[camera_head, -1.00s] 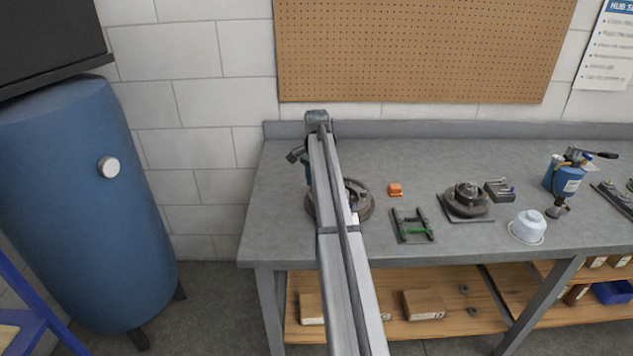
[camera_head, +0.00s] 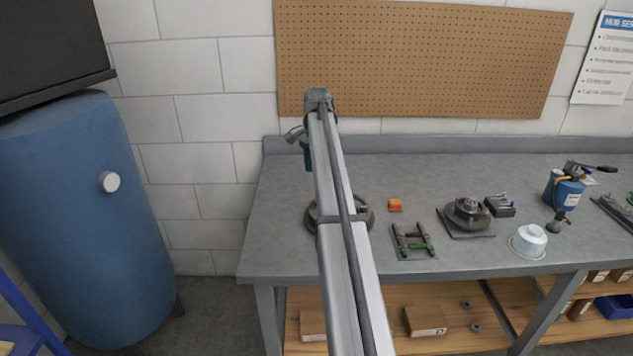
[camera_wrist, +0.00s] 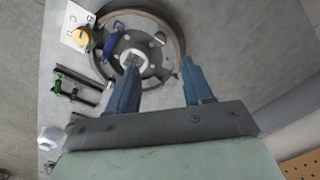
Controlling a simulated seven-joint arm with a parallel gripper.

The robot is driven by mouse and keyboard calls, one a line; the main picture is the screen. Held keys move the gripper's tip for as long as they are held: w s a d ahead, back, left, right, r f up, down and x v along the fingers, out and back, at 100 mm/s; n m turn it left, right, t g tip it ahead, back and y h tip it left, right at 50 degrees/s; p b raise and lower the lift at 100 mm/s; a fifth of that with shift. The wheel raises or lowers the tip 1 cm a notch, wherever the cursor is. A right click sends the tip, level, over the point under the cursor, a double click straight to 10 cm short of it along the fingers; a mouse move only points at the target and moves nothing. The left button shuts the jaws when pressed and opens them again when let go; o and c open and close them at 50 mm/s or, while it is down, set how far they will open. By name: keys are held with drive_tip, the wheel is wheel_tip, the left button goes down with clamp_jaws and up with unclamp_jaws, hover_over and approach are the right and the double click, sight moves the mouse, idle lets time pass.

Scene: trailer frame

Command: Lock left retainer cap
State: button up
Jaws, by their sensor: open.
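A round drum with a pale hub (camera_wrist: 135,52) lies on the bench. In the head view my arm partly hides the drum (camera_head: 364,218). In the wrist view a blue part (camera_wrist: 114,45) sits on its left side, and a light square-topped part (camera_wrist: 133,59) stands at its centre. I cannot tell which part is the left retainer cap. My gripper (camera_wrist: 160,65) is open, its two blue fingers apart with nothing between them. The left finger overlaps the drum's centre in the picture; the right is near its rim.
A pegboard (camera_head: 420,60) is behind.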

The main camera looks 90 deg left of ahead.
drive_tip(key=shift+r, duration=1.5)
